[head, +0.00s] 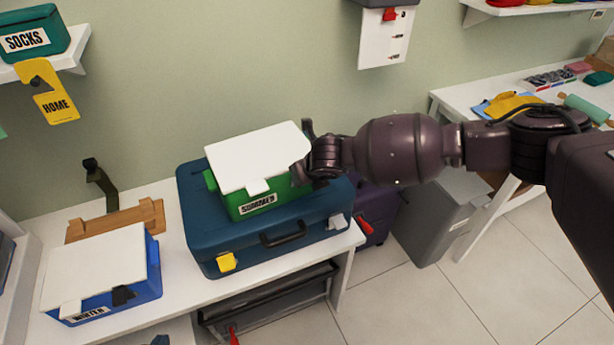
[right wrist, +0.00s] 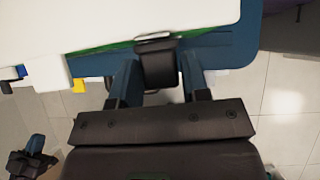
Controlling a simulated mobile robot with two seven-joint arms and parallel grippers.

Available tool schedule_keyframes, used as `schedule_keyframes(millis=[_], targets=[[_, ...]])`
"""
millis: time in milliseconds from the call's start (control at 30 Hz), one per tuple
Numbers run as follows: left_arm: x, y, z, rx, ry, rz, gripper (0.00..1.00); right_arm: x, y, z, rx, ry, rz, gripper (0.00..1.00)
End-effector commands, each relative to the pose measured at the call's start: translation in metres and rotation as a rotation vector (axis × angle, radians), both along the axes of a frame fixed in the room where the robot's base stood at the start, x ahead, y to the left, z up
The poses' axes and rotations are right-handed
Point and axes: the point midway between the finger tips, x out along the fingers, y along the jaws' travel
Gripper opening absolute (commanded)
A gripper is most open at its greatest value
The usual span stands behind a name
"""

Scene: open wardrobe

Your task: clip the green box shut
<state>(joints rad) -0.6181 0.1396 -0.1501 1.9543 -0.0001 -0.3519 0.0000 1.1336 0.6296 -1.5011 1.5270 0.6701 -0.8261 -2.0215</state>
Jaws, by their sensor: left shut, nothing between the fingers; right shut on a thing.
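The green box (head: 242,207), labelled with a partly legible word, stands on a blue suitcase (head: 200,240). Its white lid (head: 258,152) lies on top, with a white tab at the front. My right arm reaches in from the right, and my right gripper (head: 305,172) is at the box's right side, its fingertips largely hidden. In the right wrist view, my right gripper (right wrist: 158,85) is shut on a black clip (right wrist: 158,65) at the lid edge. Whether the clip is fastened I cannot tell. My left gripper (head: 160,340), shut and empty, barely shows at the bottom edge, apart from the box.
A blue box (head: 152,275) with a white lid and black clip stands on the white bench (head: 185,295) at left. A wooden piece (head: 120,220) lies behind it. A purple case (head: 372,215) and grey bin (head: 430,225) stand right of the bench.

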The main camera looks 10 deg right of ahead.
Motion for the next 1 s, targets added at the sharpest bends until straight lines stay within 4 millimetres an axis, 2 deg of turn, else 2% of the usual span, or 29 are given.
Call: schedule_keyframes(millis=[600, 633, 733, 1000], targets=[[0.0003, 0.0, 0.0003, 0.0, -0.001, 0.0, 0.0, 0.0014, 0.0005, 0.0005, -0.011, 0.028, -0.001, 0.18], [0.0004, 0.0, 0.0002, 0.0, -0.001, 0.0, 0.0, 0.0014, 0.0006, 0.0005, -0.011, 0.028, -0.001, 0.45], [0.0002, 0.0, 0.0002, 0.0, -0.001, 0.0, 0.0, 0.0014, 0.0006, 0.0005, -0.01, 0.027, -0.001, 0.6], [0.0003, 0.0001, 0.0001, 0.0, 0.0, 0.0, 0.0, 0.0013, 0.0007, 0.0008, -0.01, 0.027, -0.001, 0.62]])
